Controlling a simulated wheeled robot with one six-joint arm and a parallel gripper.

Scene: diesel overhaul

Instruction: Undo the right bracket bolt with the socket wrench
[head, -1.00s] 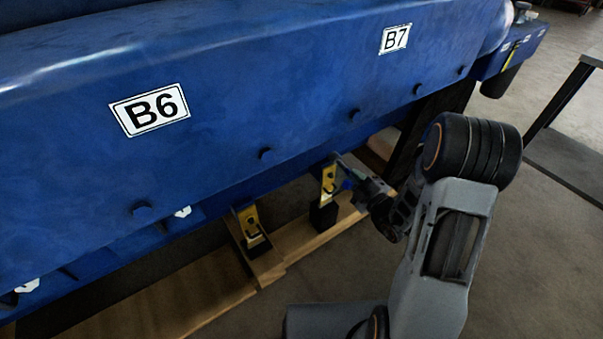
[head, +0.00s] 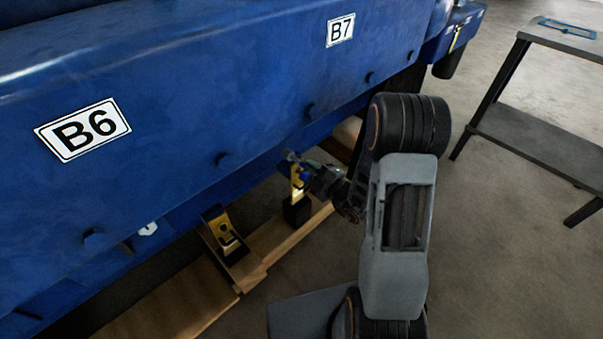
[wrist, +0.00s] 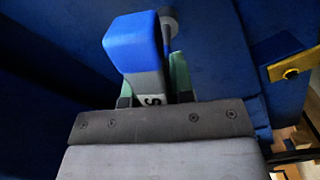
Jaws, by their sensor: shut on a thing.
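My gripper (head: 322,180) is shut on the socket wrench, whose blue handle (wrist: 138,42) rises from between the green-sided fingers in the wrist view (wrist: 153,88). A grey round end (wrist: 169,20) shows beside the handle, close to the blue engine wall. In the head view the wrench's blue part (head: 306,174) is a small patch by the right yellow bracket (head: 297,188), overlapping it in the picture. I cannot tell whether the wrench touches a bolt; the right bracket bolt is not clearly visible.
Dark bolt heads (head: 228,160) stick out along the engine side. A grey bench (head: 535,142) stands at the right on open floor.

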